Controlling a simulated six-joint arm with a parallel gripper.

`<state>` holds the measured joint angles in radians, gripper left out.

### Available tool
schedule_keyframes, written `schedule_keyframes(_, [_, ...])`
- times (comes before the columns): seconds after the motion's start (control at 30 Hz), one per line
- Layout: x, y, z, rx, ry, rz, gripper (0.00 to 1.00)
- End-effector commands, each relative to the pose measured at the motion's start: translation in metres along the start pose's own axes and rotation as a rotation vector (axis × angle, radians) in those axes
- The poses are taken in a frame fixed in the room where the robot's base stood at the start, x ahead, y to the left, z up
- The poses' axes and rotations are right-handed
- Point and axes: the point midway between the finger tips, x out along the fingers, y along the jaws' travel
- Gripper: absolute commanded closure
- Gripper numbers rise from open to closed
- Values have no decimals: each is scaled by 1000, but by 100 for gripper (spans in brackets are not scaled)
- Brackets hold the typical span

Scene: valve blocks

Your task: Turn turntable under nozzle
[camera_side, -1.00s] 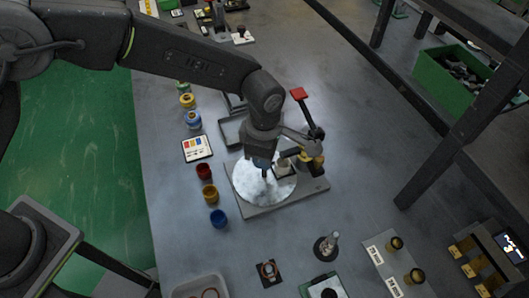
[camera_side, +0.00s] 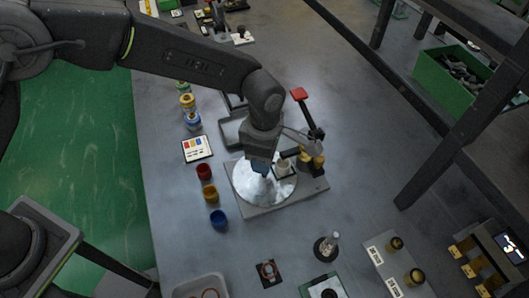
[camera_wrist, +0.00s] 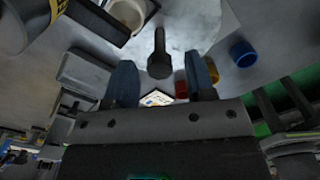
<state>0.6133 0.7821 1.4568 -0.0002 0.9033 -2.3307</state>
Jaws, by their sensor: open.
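The turntable is a pale, mottled round disc (camera_side: 250,190) on a flat grey base, and it fills the top of the wrist view (camera_wrist: 195,25). A dark peg with a round head (camera_wrist: 159,62) shows between my fingers in the wrist view. My gripper (camera_side: 261,168) is just above the disc; its two blue fingers (camera_wrist: 160,78) are open, one on each side of the peg in the picture. I cannot tell whether either finger touches it. A dark and yellow fixture (camera_side: 311,160), likely the nozzle's stand, is at the disc's right edge, partly hidden by my wrist.
Red (camera_side: 204,171), yellow (camera_side: 210,193) and blue (camera_side: 219,218) cups stand left of the turntable. A red-topped lever (camera_side: 299,94) rises behind it. A grey tray (camera_side: 231,130) lies behind.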

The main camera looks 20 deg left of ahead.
Motion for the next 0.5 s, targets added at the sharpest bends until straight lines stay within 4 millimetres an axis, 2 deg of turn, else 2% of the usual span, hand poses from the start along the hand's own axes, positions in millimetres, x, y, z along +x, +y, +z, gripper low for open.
schedule_keyframes(0.17, [-19,1,1,0,-4,4,50])
schedule_keyframes(0.5, [-94,1,1,0,-4,5,50])
